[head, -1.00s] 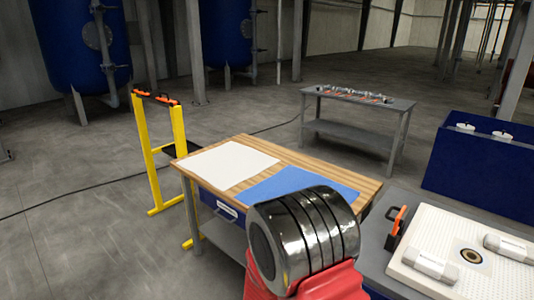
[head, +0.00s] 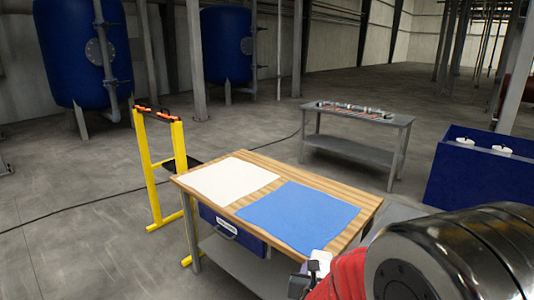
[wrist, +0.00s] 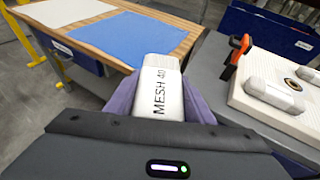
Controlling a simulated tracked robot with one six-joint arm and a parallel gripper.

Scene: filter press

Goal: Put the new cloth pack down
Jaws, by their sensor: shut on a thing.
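The new cloth pack (wrist: 160,90) is white, marked "MESH 40". My gripper (wrist: 161,104) is shut on it, a purple jaw on each side. In the head view the pack (head: 320,260) shows small at the near edge of the wood-topped bench (head: 357,190). A white sheet (head: 228,181) and a blue sheet (head: 298,216) lie flat side by side on that bench; both show in the wrist view. The pack appears apart from the sheets; its height above the bench is hard to tell. My arm hides the bench's near right corner.
In the wrist view, a pale plate (wrist: 270,105) with white blocks on it lies on a grey surface at right, beside an orange-and-black handle (wrist: 238,58). A yellow stand (head: 153,180) is left of the bench. A grey table (head: 357,118) and blue bin (head: 480,175) stand behind.

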